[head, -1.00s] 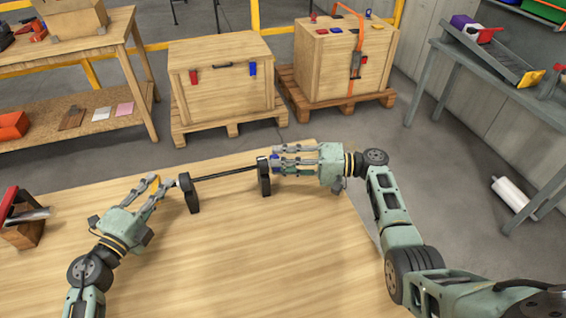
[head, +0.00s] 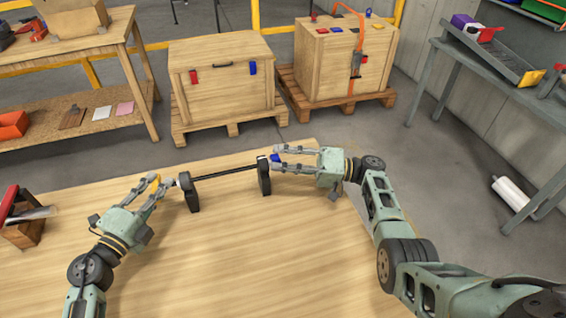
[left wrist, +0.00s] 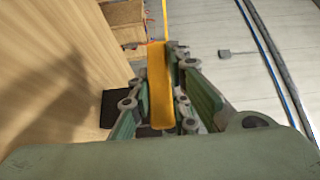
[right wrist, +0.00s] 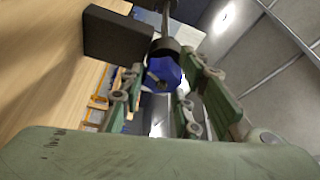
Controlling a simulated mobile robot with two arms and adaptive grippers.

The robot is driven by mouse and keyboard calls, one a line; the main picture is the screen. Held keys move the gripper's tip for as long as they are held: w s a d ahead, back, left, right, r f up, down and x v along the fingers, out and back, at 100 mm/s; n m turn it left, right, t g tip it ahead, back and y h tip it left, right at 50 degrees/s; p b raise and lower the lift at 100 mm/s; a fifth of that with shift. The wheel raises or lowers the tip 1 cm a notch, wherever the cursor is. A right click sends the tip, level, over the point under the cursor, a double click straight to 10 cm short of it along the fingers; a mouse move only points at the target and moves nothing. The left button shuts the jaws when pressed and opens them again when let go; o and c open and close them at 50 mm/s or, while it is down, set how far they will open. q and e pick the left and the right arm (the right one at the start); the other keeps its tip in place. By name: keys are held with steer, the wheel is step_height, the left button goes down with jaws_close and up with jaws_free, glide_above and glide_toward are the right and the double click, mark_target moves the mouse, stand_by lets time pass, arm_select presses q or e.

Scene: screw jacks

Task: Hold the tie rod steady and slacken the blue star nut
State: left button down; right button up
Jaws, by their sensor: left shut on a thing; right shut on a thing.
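The dark tie rod (head: 225,169) runs level between two black stands, a left one (head: 191,195) and a right one (head: 264,179). The blue star nut (head: 275,158) is at the rod's right end, just outside the right stand; it also shows in the right wrist view (right wrist: 164,73). My right gripper (head: 278,159) is shut on the nut, with a finger on either side. My left gripper (head: 160,182) is shut on an orange-yellow bar (left wrist: 160,85) at the rod's left end. Where the bar meets the rod is hard to see.
The wooden table (head: 240,250) is bare in front of the rod. A red-handled thing on a wooden block (head: 22,225) stands at its left edge. Two wooden crates (head: 222,85) on pallets stand on the floor beyond the table's far edge.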

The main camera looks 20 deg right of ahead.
steer(key=shift+w+d, duration=0.1)
steer(key=o, duration=1.1)
steer(key=shift+c, duration=0.2)
steer(key=v, duration=1.2)
arm_select(q)
steer(key=c, duration=1.6)
jaws_free()
